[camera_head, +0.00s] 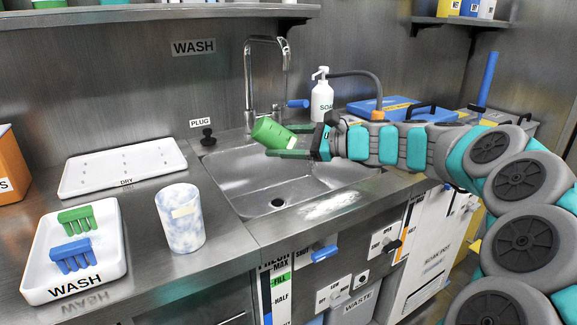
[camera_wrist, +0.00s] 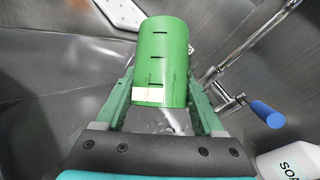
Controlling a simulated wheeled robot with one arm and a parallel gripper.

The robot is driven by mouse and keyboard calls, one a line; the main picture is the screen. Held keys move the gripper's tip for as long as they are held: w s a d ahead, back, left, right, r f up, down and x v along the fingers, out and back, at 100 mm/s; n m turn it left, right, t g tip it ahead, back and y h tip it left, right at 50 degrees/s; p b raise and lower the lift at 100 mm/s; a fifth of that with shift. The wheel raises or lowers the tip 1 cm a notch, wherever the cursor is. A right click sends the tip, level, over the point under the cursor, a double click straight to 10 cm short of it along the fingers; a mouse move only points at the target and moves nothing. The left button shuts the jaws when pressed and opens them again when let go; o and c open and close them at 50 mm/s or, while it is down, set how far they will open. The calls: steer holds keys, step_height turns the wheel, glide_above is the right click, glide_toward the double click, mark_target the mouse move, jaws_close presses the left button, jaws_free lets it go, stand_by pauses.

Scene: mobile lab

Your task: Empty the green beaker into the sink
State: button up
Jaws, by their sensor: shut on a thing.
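The green beaker (camera_head: 271,133) is tilted above the sink (camera_head: 245,180) in the head view, its upper end leaning to the left. My gripper (camera_head: 298,142) reaches in from the right and is shut on the beaker. In the wrist view the beaker (camera_wrist: 163,62) sits between the two green fingers (camera_wrist: 160,108), with dark marks and a pale label on its side. The inside of the beaker is hidden, and no stream of liquid shows. The sink's drain hole is open to view in the basin floor.
The tap (camera_head: 250,80) rises behind the beaker, with a blue lever beside it. A soap bottle (camera_head: 322,98) stands behind my gripper. A marbled white beaker (camera_head: 181,222), a WASH tray (camera_head: 40,262) and a DRY tray (camera_head: 122,166) are on the left counter. A plug (camera_head: 208,137) sits behind the basin.

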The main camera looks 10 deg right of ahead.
mark_target(265, 144)
steer(key=shift+w+a+f+n+g+h+b, duration=0.1)
steer(key=shift+a+n+g+h+b, duration=0.25)
steer(key=shift+h, duration=0.7)
steer(key=shift+a+n+g+h+b, duration=0.1)
steer(key=shift+a+n+g+h, duration=0.3)
steer(key=shift+h, duration=0.65)
steer(key=shift+a+f+n+g+h+b, duration=0.2)
steer(key=shift+f+n+g+h+b, duration=0.15)
steer(key=shift+h, duration=0.55)
steer(key=shift+a+f+n+g+h+b, duration=0.2)
steer(key=shift+n+h+b, duration=0.2)
steer(key=shift+h, duration=0.5)
steer(key=shift+a+r+h+p, duration=0.3)
steer(key=shift+r+p, duration=0.1)
steer(key=shift+p, duration=0.2)
steer(key=shift+a+f+n+h+p, duration=0.15)
steer(key=shift+a+n+h+p, duration=0.3)
steer(key=shift+p, duration=0.75)
steer(key=shift+w+a+f+h+p, duration=0.1)
steer(key=shift+a+f+h+p, duration=0.2)
steer(key=shift+h+p, duration=0.45)
steer(key=a+f+n+g+h, duration=0.1)
steer(key=a+f+n+h, duration=0.2)
steer(key=a+h, duration=0.3)
steer(key=shift+w+f+h, duration=0.15)
steer(key=shift+w+h, duration=0.1)
steer(key=shift+h, duration=2.55)
